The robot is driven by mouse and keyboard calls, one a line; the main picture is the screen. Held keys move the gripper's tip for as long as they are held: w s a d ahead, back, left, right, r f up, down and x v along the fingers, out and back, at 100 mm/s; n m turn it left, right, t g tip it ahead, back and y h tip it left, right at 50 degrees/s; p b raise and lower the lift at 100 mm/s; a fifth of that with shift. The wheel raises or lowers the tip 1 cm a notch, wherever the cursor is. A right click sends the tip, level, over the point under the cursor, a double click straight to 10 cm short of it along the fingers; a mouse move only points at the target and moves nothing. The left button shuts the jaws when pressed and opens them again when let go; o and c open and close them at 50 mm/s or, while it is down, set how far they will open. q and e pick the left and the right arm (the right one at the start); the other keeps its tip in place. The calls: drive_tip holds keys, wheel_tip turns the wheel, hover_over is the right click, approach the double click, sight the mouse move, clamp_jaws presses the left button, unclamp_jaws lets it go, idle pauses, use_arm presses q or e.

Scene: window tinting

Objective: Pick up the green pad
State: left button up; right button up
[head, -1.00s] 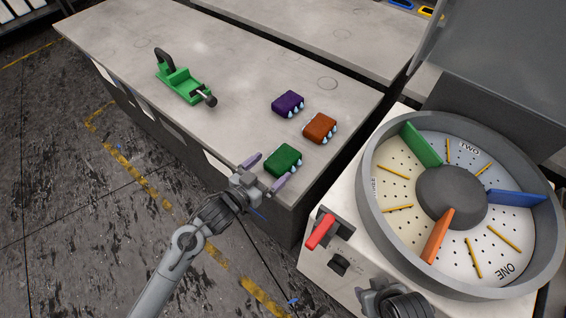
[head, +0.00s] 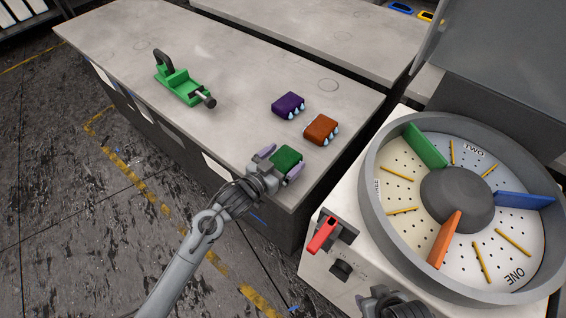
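The green pad (head: 287,156) lies on the grey table near its front right corner. My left gripper (head: 280,162) reaches it from the front left, with its two purple fingers on either side of the pad. The fingers look open, with a small gap at the left finger; the pad's near side is hidden by the gripper.
A purple pad (head: 288,104) and an orange pad (head: 321,129) lie behind the green one. A green clamp-like fixture (head: 183,85) stands farther left on the table (head: 235,62). A round divided machine (head: 390,240) with a red lever (head: 322,235) is at right.

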use_arm(q)
drive_tip(key=c, duration=0.9)
drive_tip(key=shift+c, duration=0.2)
drive_tip(key=shift+r, duration=0.15)
